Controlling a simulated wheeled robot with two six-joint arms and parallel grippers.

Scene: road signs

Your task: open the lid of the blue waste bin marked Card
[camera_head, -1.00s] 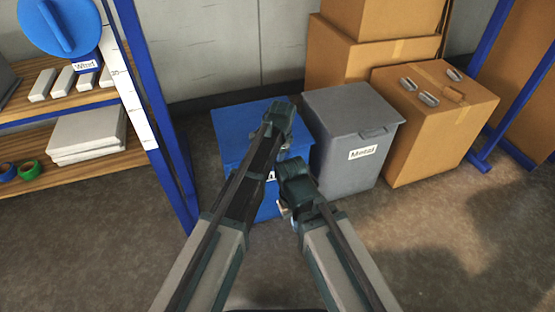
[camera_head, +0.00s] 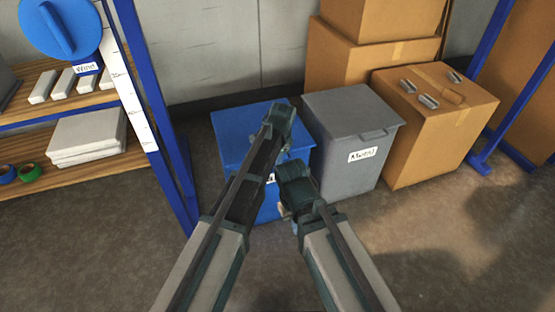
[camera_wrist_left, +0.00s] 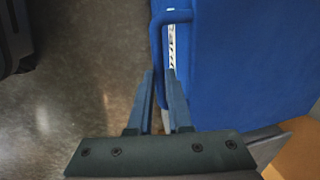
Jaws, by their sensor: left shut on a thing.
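The blue waste bin (camera_head: 232,130) stands on the floor in the middle of the head view, with its lid down. My arms cover much of its front, and only a scrap of its white label shows. In the left wrist view the blue lid (camera_wrist_left: 250,55) fills the upper right, with a blue handle (camera_wrist_left: 172,16) along its edge. My left gripper (camera_wrist_left: 161,78) is shut on this handle. In the head view its fingers are hidden behind my arm. My right gripper (camera_head: 285,210) is low in front of the bin, mostly hidden by its own wrist.
A grey bin (camera_head: 340,120) marked Metal stands close at the right of the blue bin. Cardboard boxes (camera_head: 430,125) are behind and right of it. A blue-framed shelf (camera_head: 150,85) stands at the left. The floor in front is clear.

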